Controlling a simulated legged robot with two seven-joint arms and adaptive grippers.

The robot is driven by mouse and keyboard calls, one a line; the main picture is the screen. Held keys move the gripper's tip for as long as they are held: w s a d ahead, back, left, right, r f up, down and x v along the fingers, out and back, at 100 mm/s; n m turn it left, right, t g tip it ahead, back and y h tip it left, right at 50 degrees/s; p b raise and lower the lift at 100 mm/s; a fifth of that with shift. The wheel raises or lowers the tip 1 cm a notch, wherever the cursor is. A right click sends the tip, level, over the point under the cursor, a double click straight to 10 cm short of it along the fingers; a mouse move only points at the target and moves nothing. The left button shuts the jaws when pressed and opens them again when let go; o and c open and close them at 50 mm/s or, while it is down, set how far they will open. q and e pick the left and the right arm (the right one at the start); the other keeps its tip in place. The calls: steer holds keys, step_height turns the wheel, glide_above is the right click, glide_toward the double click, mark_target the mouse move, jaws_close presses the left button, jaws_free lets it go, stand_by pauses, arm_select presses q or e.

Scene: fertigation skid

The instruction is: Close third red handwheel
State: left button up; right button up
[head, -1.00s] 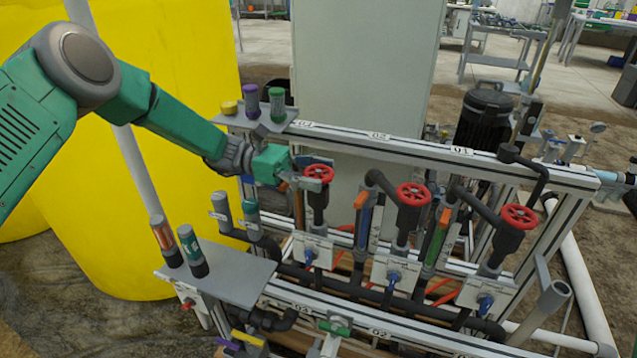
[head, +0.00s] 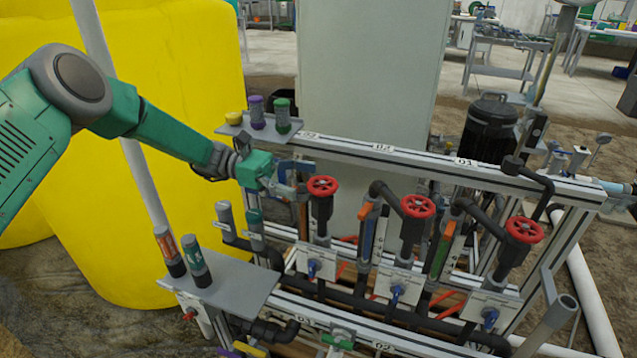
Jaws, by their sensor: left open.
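Three red handwheels sit on dark valve bodies along the skid frame: a left one (head: 322,186), a middle one (head: 418,206) and a right one (head: 524,230). My left gripper (head: 298,185) is open, just left of the left handwheel, with its fingers pointing toward it. The fingers look close to the rim but apart from it; exact contact cannot be told. Nothing is in its jaws. My right gripper is not in view.
Blue-handled valves (head: 395,294) sit below the handwheels. A grey shelf (head: 235,283) holds two bottles at the lower left. Bottles stand on an upper shelf (head: 262,133). A yellow tank (head: 160,220) stands behind my arm, and a black motor (head: 490,128) behind the frame.

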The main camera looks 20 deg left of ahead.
arm_select(q)
steer(key=a, duration=0.7)
steer(key=shift+w, duration=0.25)
steer(key=shift+a, duration=0.1)
steer(key=shift+f, duration=0.1)
